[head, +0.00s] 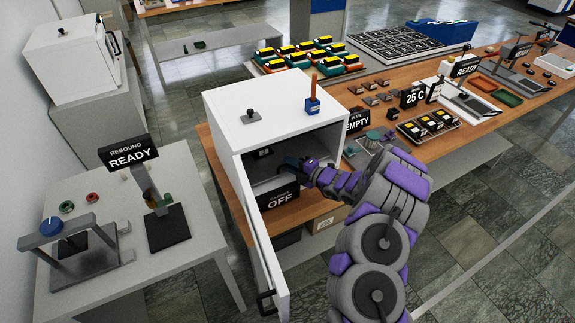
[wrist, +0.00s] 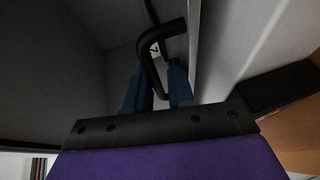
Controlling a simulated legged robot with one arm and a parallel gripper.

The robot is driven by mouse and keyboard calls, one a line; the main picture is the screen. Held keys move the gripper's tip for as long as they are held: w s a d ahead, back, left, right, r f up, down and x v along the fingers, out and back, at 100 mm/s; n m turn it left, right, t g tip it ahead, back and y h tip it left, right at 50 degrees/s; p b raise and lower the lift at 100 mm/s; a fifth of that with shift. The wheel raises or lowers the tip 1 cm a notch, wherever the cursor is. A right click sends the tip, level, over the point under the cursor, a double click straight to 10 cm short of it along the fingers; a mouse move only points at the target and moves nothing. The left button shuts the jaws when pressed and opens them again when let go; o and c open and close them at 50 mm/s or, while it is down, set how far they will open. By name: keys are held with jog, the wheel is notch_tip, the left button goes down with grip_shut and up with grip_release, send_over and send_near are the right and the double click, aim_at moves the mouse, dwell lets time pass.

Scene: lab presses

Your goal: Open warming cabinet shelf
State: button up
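The white warming cabinet (head: 228,100) stands at the near left end of the wooden bench, its front door (head: 262,235) swung wide open. Its sign (head: 282,200) reads OFF. My gripper (head: 290,163) reaches into the dark opening. In the wrist view, a bent black handle (wrist: 148,65) comes down between my two blue fingers (wrist: 160,85). The fingers stand apart by about the handle's width. I cannot tell whether they press on it. The shelf itself is mostly hidden in shadow.
The open door with its black handle (head: 266,302) juts toward the front. A blue block with an orange stick (head: 312,104) stands on the cabinet. A grey table with a READY sign (head: 128,156) is at left. Sample racks (head: 428,125) crowd the bench at right.

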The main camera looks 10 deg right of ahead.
jog(key=shift+w+d, duration=0.15)
jog(key=shift+d, duration=0.2)
jog(key=shift+a, duration=1.15)
jog(key=shift+c, duration=0.5)
jog(key=shift+a, duration=0.25)
jog(key=shift+c, duration=0.7)
grip_shut()
jog(key=shift+d, duration=0.7)
